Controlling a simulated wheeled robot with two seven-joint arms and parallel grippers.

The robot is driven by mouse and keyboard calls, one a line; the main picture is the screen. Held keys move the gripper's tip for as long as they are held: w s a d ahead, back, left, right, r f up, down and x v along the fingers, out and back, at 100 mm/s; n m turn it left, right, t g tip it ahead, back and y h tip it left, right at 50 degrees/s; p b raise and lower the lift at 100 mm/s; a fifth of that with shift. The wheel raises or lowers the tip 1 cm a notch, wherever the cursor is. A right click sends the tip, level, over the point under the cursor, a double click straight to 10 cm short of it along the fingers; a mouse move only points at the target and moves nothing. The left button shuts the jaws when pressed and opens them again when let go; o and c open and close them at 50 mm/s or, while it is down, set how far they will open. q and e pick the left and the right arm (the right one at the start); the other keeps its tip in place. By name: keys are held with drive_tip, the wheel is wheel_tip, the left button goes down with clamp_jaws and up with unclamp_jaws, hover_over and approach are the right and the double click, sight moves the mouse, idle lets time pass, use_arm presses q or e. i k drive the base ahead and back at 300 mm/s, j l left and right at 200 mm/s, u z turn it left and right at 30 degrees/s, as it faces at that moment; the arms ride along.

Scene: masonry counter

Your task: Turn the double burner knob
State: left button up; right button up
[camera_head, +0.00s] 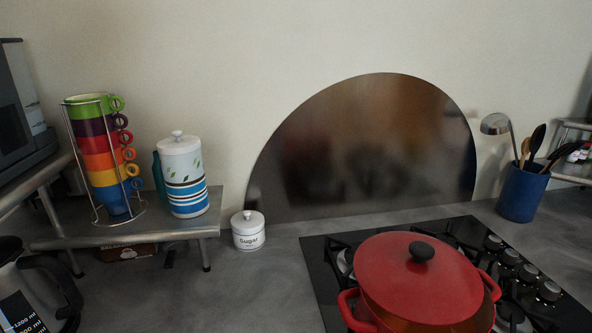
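A black glass hob (321,268) lies on the grey counter at the lower right, cut off by the bottom edge. Several round metallic knobs stand on its right part, among them a far knob (493,243) and a near knob (549,290). I cannot tell which one is the double burner knob. A red lidded pot (410,280) with a black lid knob sits on the hob, left of the knobs, and hides much of the burners. Neither of my grippers is in view.
A blue utensil crock (522,192) stands behind and right of the hob. A white sugar jar (248,230) is left of it. A metal shelf (120,237) holds stacked cups (103,160) and a lidded canister (183,175). A jug (20,290) stands front left.

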sight(528, 273)
drive_tip(key=z, duration=1.55)
drive_tip(key=i+l+u, duration=0.2)
drive_tip(key=l+u, duration=0.2)
drive_tip(key=i+l+u, duration=0.15)
drive_tip(key=l+u, duration=0.3)
drive_tip(key=l, duration=0.15)
drive_tip(key=l+u, duration=0.4)
drive_tip(key=l, duration=0.15)
drive_tip(key=l+u, duration=0.4)
drive_tip(key=l, duration=0.15)
drive_tip(key=i+l, duration=0.05)
